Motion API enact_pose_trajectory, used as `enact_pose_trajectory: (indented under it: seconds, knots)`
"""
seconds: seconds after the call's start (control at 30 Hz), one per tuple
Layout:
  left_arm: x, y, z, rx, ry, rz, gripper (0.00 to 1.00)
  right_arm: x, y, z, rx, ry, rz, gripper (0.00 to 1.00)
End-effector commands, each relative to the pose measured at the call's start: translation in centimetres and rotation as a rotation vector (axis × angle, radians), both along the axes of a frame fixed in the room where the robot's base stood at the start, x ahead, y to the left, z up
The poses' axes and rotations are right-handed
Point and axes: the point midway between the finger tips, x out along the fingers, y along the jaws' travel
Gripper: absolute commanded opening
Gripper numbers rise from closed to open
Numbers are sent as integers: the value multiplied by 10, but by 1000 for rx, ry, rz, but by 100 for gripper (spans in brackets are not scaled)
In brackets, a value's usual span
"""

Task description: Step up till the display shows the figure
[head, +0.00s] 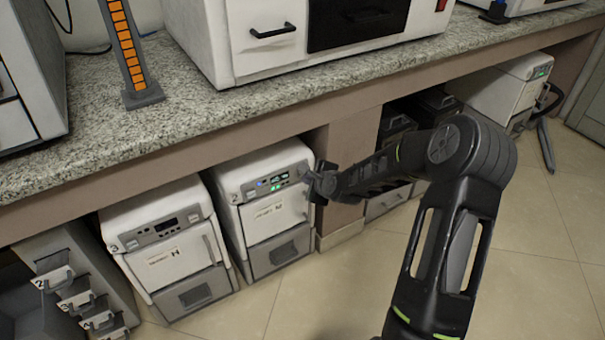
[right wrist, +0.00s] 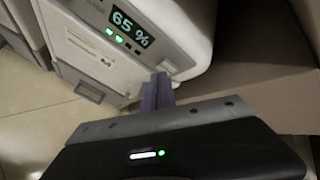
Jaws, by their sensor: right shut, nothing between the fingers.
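The white unit marked 2 (head: 262,205) stands under the counter with its grey control panel (head: 268,184) lit. In the right wrist view its display (right wrist: 131,28) reads 65 %, with green lit marks (right wrist: 115,37) below it. My right gripper (head: 318,183) is shut and empty at the right end of this panel. In the right wrist view the gripper's fingers (right wrist: 160,88) point at the panel's lower right end; I cannot tell if they touch it. The figure asked for is not shown. My left gripper is not in view.
A similar white unit marked 3 (head: 168,246) stands to the left, its display dark. The granite counter (head: 150,125) overhangs both units. A brown post (head: 345,165) stands close to the right of the gripper. The tiled floor (head: 330,290) in front is clear.

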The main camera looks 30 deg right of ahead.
Motion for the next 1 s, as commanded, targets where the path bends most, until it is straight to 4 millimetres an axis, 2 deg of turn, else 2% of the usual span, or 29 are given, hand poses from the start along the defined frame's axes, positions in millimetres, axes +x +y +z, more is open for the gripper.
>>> enact_pose_trajectory:
  seconds: [0.7, 1.0]
  knots:
    - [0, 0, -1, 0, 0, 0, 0, 5, 0, 0, 0, 0, 0, 0]
    - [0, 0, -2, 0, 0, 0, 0, -5, 0, 1, -1, -2, -1, 0]
